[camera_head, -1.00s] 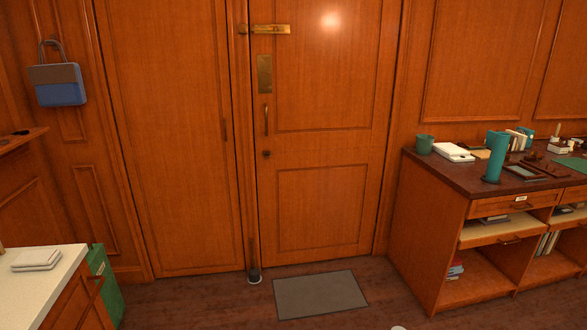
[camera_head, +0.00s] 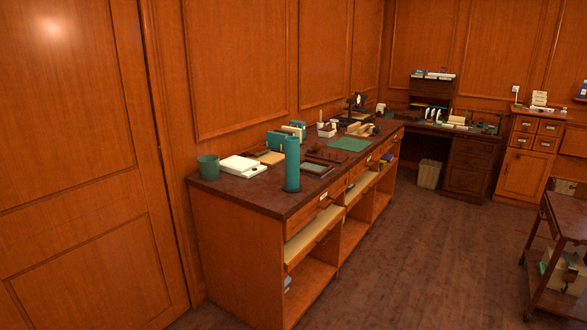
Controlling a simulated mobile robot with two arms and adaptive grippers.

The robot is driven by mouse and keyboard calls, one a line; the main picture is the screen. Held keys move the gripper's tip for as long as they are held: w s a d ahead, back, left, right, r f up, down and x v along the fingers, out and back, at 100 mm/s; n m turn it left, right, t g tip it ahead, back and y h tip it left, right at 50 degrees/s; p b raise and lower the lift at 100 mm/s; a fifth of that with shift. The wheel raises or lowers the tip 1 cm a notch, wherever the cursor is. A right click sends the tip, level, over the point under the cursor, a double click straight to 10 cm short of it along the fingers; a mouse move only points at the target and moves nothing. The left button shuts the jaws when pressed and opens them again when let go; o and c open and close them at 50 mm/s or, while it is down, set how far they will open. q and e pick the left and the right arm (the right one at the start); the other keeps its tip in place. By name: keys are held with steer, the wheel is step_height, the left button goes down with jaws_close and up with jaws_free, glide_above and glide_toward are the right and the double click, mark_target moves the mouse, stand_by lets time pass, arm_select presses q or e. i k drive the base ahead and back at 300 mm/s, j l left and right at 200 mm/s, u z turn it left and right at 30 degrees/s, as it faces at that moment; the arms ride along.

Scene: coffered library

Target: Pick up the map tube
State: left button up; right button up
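A tall teal cylinder (camera_head: 292,165), which looks like the map tube, stands upright near the front edge of the long wooden counter (camera_head: 232,191). A dark tray (camera_head: 328,161) lies just to its right, and a white flat box (camera_head: 243,165) lies to its left. Neither of my grippers is in the head view.
A green cup (camera_head: 208,167) stands at the counter's near left corner. Small stands, a green mat (camera_head: 349,144) and other desk items fill the counter further back. A wheeled cart (camera_head: 563,222) is at the right. The floor (camera_head: 430,250) between counter and cart is clear.

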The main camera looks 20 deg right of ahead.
mark_target(292, 144)
steer(key=i+l, duration=0.8)
steer(key=i, duration=0.25)
steer(key=k+z, duration=0.05)
